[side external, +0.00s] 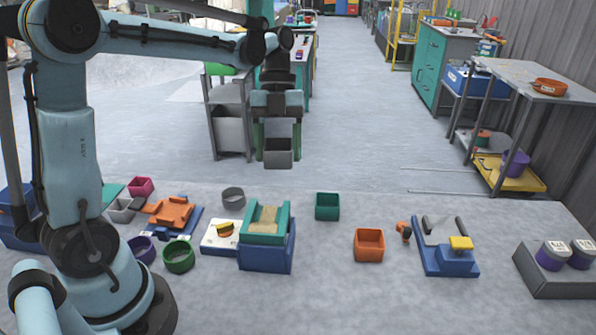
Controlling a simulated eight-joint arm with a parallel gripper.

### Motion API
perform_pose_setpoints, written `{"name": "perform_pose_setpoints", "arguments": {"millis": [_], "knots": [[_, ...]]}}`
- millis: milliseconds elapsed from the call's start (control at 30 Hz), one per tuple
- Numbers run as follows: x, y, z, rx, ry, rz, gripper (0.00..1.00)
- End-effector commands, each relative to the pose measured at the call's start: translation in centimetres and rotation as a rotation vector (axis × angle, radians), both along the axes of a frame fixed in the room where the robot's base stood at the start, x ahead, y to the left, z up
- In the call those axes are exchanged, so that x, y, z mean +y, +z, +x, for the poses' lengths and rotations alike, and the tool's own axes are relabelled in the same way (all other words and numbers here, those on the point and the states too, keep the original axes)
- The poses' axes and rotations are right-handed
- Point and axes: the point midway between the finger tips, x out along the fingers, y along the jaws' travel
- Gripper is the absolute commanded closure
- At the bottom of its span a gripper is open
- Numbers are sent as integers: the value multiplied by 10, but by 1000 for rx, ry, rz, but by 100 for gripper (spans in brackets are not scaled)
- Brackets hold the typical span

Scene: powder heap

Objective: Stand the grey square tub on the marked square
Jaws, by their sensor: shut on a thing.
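My gripper (278,147) is shut on the grey square tub (278,160). A green finger is on each side of the tub. The tub is upright and held in the air, clear of the work table, at the upper middle of the side view. Powder inside it cannot be made out. I cannot pick out the marked square for certain. A pale flat plate (209,241) with an orange and yellow piece on it lies left of the blue and teal box.
The blue box with a teal top (266,256) holds tan powder. A green square tub (327,206) and an orange square tub (369,245) stand to its right. A round grey tub (233,198) stands behind it. A blue fixture (446,260) is farther right. Bare table lies between these.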

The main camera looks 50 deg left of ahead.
Motion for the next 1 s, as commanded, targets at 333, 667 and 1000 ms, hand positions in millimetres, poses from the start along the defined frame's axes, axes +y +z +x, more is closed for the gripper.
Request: {"name": "perform_pose_setpoints", "arguments": {"millis": [333, 667, 1000], "knots": [[10, -48, -8, -1, -96, 0, 67], [10, -84, -8, -2, -95, 0, 67], [10, -109, -8, -1, -94, 0, 67]]}}
